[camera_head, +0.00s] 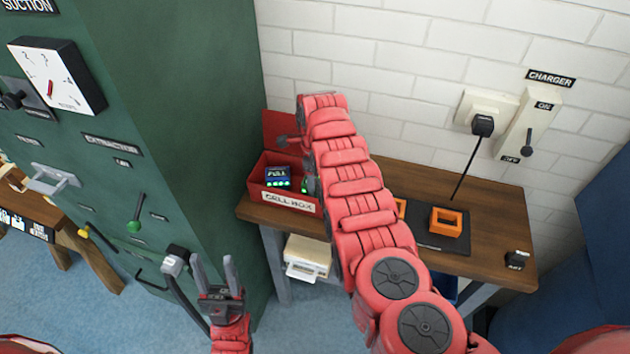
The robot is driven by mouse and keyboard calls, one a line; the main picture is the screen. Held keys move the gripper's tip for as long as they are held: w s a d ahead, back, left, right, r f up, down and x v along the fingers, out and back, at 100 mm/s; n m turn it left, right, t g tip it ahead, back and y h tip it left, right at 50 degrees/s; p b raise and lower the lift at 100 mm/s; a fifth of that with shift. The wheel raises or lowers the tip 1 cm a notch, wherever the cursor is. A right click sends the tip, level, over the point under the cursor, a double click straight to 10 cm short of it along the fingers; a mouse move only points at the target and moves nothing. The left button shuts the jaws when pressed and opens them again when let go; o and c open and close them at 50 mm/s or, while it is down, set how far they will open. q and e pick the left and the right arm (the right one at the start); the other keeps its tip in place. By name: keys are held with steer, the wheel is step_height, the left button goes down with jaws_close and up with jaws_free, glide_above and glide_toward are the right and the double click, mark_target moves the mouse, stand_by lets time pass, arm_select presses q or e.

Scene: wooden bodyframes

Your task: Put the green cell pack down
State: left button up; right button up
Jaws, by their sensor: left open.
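The open red cell box (268,195) stands at the left end of the wooden bench. A dark pack marked FULL (278,177), with green lights, sits inside it on the left. A dark piece with green (309,186) shows at the box's right side, mostly covered by my right arm; I cannot tell whether it is the green cell pack or whether it is held. My left gripper (214,272) is open and empty, low in front of the green cabinet, apart from the box.
The bench (490,205) also carries a black mat with an orange frame (446,221) and a small black block (517,260). A charger switch (528,125) and a corded plug (483,125) are on the brick wall. The green cabinet (190,90) borders the box's left.

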steer(key=o, duration=0.3)
steer(key=shift+o, duration=0.2)
steer(key=shift+r, duration=0.3)
step_height(320, 180, up, 12)
steer(key=b, duration=0.4)
steer(key=shift+f, duration=0.15)
